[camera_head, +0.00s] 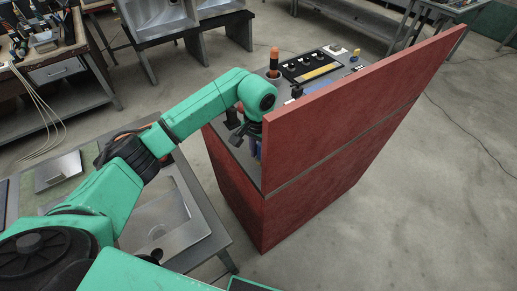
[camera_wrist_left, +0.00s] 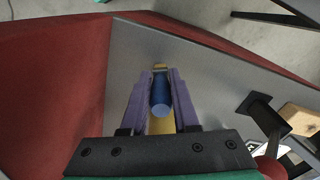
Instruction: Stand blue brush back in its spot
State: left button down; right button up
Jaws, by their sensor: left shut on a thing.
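The blue brush (camera_wrist_left: 160,92) is between the purple fingers of my left gripper (camera_wrist_left: 160,82) in the left wrist view. The gripper is shut on it, and the brush's round blue end faces the camera. A small yellowish part shows at its far end. In the head view my left gripper (camera_head: 246,132) is at the left end of the red-sided rack unit (camera_head: 330,130), next to its grey top. A bit of blue (camera_head: 259,150) shows below the gripper, partly hidden by the red panel. I cannot tell whether the brush touches the grey surface. My right gripper is not in view.
The tall red panel (camera_head: 365,85) borders the near side of the grey top. An orange-handled item (camera_head: 274,60) stands in a holder there, near a black tray (camera_head: 312,66). A sink bench (camera_head: 190,235) stands to the left. A wooden block (camera_wrist_left: 300,120) lies right in the wrist view.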

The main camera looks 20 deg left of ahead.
pick_arm(q)
jog(key=shift+f+b, duration=0.3)
jog(key=shift+b, duration=0.1)
jog(key=c, duration=0.7)
grip_release()
jog(key=shift+r, duration=0.15)
jog(key=shift+r+p, duration=0.25)
jog(key=shift+p, duration=0.2)
jog(key=shift+w+r+b, duration=0.1)
jog(key=shift+r+b, duration=0.1)
jog(key=shift+b, duration=0.2)
notch_tip(320, 180, up, 6)
jog(key=b, duration=0.3)
jog(key=shift+f, duration=0.2)
notch_tip(320, 180, up, 5)
jog(key=shift+r+b, duration=0.1)
jog(key=shift+b, duration=0.3)
jog(key=shift+r, duration=0.35)
